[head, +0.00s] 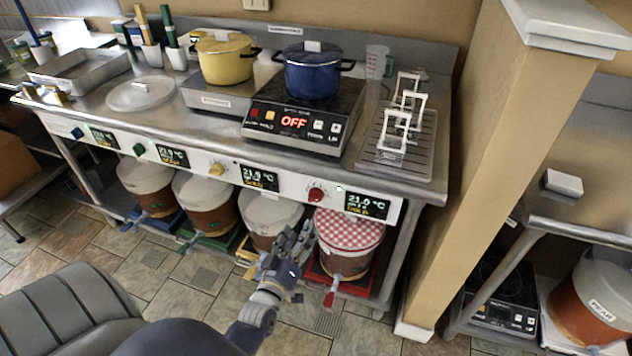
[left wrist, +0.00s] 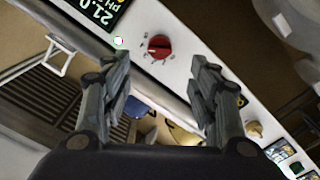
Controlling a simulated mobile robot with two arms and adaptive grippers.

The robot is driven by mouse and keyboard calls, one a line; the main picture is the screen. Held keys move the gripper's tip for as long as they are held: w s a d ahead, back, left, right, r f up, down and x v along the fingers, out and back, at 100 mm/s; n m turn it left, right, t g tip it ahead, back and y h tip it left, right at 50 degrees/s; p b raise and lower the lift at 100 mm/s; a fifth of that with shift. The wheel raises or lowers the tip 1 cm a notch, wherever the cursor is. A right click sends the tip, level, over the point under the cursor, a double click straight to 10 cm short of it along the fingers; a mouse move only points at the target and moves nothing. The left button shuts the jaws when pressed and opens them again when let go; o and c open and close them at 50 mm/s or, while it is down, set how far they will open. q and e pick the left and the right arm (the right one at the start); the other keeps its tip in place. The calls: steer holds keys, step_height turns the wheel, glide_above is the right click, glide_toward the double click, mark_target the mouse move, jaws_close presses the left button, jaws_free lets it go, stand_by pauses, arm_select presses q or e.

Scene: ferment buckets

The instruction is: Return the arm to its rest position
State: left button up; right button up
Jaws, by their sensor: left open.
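My left arm (head: 252,325) reaches forward at the lower middle of the head view. Its gripper (head: 300,240) is in front of the ferment buckets, below the control panel, beside the bucket with the red checked cover (head: 350,232). In the left wrist view the two fingers (left wrist: 165,90) are spread apart with nothing between them. The red knob (left wrist: 159,46) on the panel shows beyond the fingertips, apart from them. The same red knob (head: 317,195) is above the gripper in the head view. My right gripper is not in view.
The steel counter (head: 120,125) holds a yellow pot (head: 226,60), a blue pot (head: 309,72) on a cooktop reading OFF, and white racks (head: 395,130). Several lidded buckets stand below. A tan pillar (head: 510,130) rises at right. Tiled floor (head: 150,280) lies open in front.

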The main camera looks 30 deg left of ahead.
arm_select(q)
steer(key=s+d+f+m+g+h, duration=0.1)
steer(key=s+d+f+m+g, duration=0.15)
steer(key=s+f, duration=0.45)
steer(key=s+d+f+m+g+h, duration=0.2)
steer(key=d+f+g, duration=0.15)
steer(key=f, duration=0.85)
steer(key=s+d+f+m+g+h, duration=0.1)
steer(key=s+d+f+m+g, duration=0.15)
steer(key=s+f, duration=0.45)
steer(key=s+f+m+g, duration=0.2)
steer(key=s+f, duration=0.3)
steer(key=s, duration=0.3)
steer(key=s+d+f+m+g, duration=0.1)
steer(key=s+f+g, duration=0.2)
steer(key=s+f, duration=0.2)
steer(key=s+d+f+m+g, duration=0.1)
steer(key=s+f, duration=0.4)
steer(key=s, duration=0.7)
steer(key=shift+d+f+m+g, duration=0.2)
steer(key=shift+f+m+g, duration=0.15)
steer(key=shift+m+g, duration=0.55)
stand_by(2.0)
